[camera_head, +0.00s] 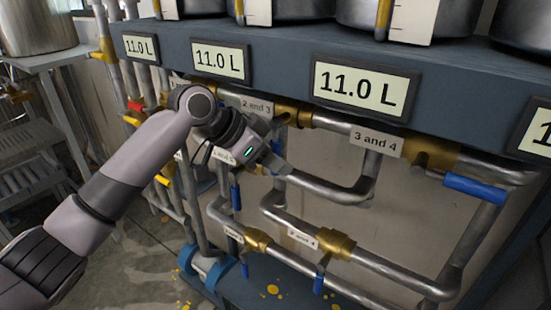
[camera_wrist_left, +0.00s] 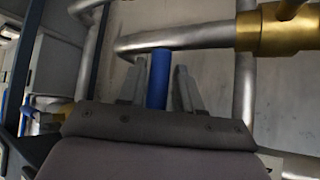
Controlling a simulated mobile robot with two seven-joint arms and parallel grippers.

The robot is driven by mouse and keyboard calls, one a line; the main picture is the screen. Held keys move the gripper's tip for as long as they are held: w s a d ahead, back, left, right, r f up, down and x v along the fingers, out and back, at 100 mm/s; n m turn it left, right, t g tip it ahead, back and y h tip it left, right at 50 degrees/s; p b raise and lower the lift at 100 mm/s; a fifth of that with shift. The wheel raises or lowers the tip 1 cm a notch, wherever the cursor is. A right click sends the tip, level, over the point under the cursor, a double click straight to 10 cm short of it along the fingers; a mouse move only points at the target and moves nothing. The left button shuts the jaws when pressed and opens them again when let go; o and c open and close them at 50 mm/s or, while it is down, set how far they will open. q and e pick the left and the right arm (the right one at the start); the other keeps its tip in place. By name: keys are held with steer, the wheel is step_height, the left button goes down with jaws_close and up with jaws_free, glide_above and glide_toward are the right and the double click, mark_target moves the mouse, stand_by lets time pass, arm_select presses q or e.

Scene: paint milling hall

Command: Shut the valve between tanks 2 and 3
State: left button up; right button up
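The plate marked "2 and 3" (camera_head: 256,104) is on the upper pipe, with a brass valve body (camera_head: 291,113) just right of it. My left gripper (camera_head: 280,163) is just below this valve. In the left wrist view its two fingers (camera_wrist_left: 158,88) stand apart, one on each side of a blue handle (camera_wrist_left: 158,78). Narrow gaps show between handle and fingers, so it looks open around the handle. A brass valve body (camera_wrist_left: 278,30) shows at upper right there. In the head view the gripper mostly hides this handle. My right gripper is not in view.
The "3 and 4" valve (camera_head: 432,155) is at right, its blue handle (camera_head: 475,190) along the pipe. Lower pipes carry more brass valves (camera_head: 335,247) with blue handles hanging down. Displays (camera_head: 365,87) reading 11.0 L line the beam above. Bent pipes crowd the space around the gripper.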

arm_select(q)
steer(key=shift+o, duration=0.4)
steer(key=shift+s+a+r, duration=0.1)
steer(key=shift+a+r, duration=0.2)
steer(key=b+v, duration=0.1)
steer(key=v, duration=0.5)
steer(key=shift+a, duration=0.15)
steer(key=shift+r, duration=0.1)
